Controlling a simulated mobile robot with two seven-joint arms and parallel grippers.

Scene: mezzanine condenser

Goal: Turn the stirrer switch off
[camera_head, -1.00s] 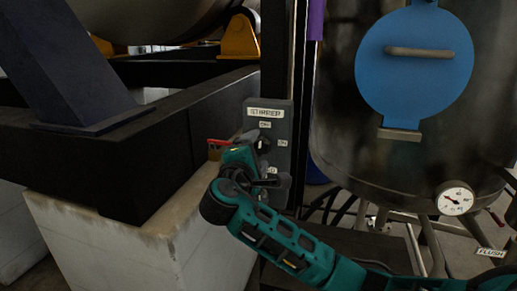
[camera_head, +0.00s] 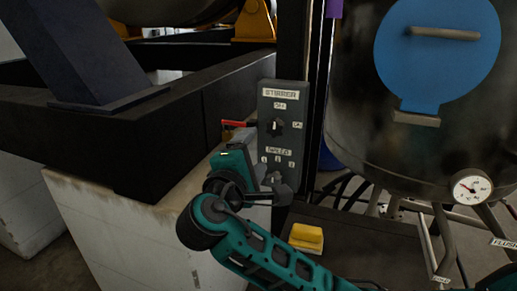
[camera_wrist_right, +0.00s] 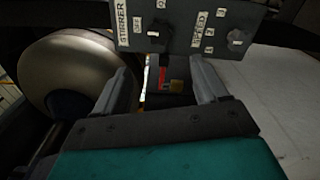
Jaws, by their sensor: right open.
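The stirrer panel (camera_head: 291,95) is a grey box on a dark post, with a black rotary switch (camera_head: 275,128) under its STIRRER label. One small label sits above the switch and one to its right. The switch handle looks roughly upright, but its exact setting is too small to tell. My right gripper (camera_head: 278,188) is below the switch, in front of the panel's lower part, apart from the switch. In the right wrist view, the gripper (camera_wrist_right: 162,92) is open with nothing held, and the panel (camera_wrist_right: 178,22) lies beyond the fingertips. My left gripper is not in view.
A dark steel beam (camera_head: 160,130) rests on a pale block (camera_head: 120,215) at left. A steel vessel (camera_head: 365,130) with a blue hatch (camera_head: 430,60) and a gauge (camera_head: 472,187) stands at right. A yellow block (camera_head: 306,237) lies below the panel. A red-handled part (camera_head: 236,124) sits beside the panel.

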